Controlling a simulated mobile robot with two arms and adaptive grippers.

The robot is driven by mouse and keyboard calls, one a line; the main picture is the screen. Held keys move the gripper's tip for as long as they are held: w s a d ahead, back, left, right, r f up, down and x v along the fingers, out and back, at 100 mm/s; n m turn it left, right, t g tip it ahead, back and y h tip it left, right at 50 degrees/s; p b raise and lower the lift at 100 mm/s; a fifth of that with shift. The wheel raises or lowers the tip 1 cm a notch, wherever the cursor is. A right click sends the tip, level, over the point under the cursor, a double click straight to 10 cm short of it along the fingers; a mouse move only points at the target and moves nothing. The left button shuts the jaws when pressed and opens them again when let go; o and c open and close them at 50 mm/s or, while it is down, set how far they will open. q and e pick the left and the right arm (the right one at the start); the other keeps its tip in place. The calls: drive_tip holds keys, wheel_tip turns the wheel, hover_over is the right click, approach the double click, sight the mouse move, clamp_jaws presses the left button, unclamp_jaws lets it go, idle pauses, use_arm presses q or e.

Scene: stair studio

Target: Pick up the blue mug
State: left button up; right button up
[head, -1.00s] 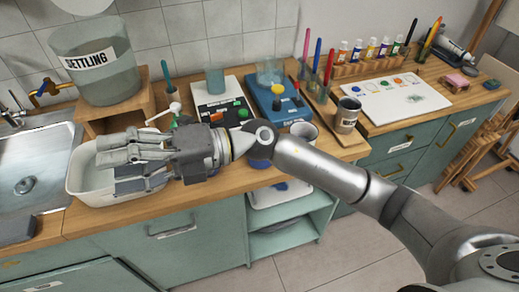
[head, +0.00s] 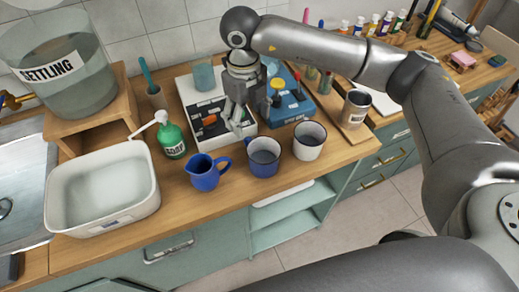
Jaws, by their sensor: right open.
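The blue mug (head: 263,158) stands upright on the wooden counter near its front edge, between a blue jug and a white mug. Its open top faces up and it looks empty. My right gripper (head: 241,124) hangs fingers down, open and empty, behind and slightly left of the blue mug, in front of the devices. It is apart from the mug. My left gripper is not in view.
The blue jug (head: 204,174) is close left of the mug, and the white mug (head: 309,141) close right. A green soap bottle (head: 171,138) and white basin (head: 102,187) are further left. A white device (head: 190,98) and blue device (head: 296,104) stand behind. Counter front is clear.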

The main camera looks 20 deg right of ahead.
sight(249, 138)
drive_tip(key=f, duration=0.3)
drive_tip(key=shift+s+f+p, duration=0.1)
drive_tip(key=shift+s+p, duration=0.25)
drive_tip(key=shift+w+f, duration=0.15)
drive_tip(key=shift+f, duration=0.1)
drive_tip(key=shift+f+p, duration=0.35)
drive_tip(key=shift+p, duration=0.05)
wheel_tip(249, 138, down, 3)
drive_tip(key=shift+w+f+p, duration=0.1)
drive_tip(key=shift+f+p, duration=0.05)
drive_tip(key=shift+p, duration=0.7)
drive_tip(key=shift+f, duration=0.35)
drive_tip(key=shift+w+f, duration=0.1)
drive_tip(key=shift+f, duration=0.05)
drive_tip(key=shift+c, duration=1.1)
drive_tip(key=c, duration=0.5)
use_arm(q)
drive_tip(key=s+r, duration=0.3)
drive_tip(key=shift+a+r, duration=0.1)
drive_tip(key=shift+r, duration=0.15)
use_arm(e)
clamp_jaws()
